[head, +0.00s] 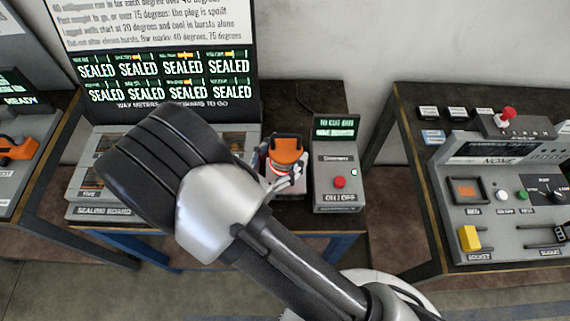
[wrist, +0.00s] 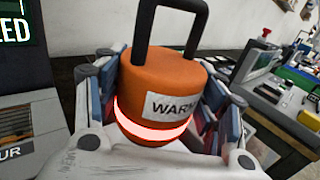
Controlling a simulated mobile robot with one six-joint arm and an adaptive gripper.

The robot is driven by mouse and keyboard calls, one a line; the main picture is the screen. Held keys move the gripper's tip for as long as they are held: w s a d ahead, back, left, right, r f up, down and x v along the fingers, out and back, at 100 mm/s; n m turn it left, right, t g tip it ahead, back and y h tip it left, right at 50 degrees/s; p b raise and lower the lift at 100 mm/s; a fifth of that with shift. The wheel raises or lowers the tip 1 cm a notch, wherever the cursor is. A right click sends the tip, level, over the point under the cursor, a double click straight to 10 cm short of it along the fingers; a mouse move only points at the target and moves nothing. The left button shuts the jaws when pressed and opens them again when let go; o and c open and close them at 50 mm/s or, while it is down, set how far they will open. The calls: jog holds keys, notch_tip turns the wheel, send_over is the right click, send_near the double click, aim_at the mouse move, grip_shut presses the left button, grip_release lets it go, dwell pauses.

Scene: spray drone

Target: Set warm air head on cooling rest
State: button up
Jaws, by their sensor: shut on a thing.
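The warm air head (wrist: 165,75) is an orange cylinder with a black loop handle, a label starting "WARM" and a glowing red-pink band near its lower end. In the head view the warm air head (head: 286,152) is seen from above, between the sealing board and a grey button box. My gripper (wrist: 160,110) is shut on it, with fingers on both sides of the body; the head view shows the gripper (head: 285,180) just below the orange top. Whether its underside touches anything is hidden. I cannot pick out the cooling rest in either view; my arm covers part of the bench.
The sealing board (head: 95,212) has a screen of several "SEALED" cells (head: 160,75) behind it. The grey box (head: 338,165) with a red button stands close on the right. A control bench (head: 500,185) is farther right, across a floor gap. An orange tool (head: 18,148) lies far left.

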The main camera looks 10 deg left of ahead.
aim_at(285, 164)
jog(key=shift+f+b, duration=0.65)
jog(key=shift+f, duration=1.45)
jog(key=shift+f, duration=0.1)
jog(key=o, duration=1.6)
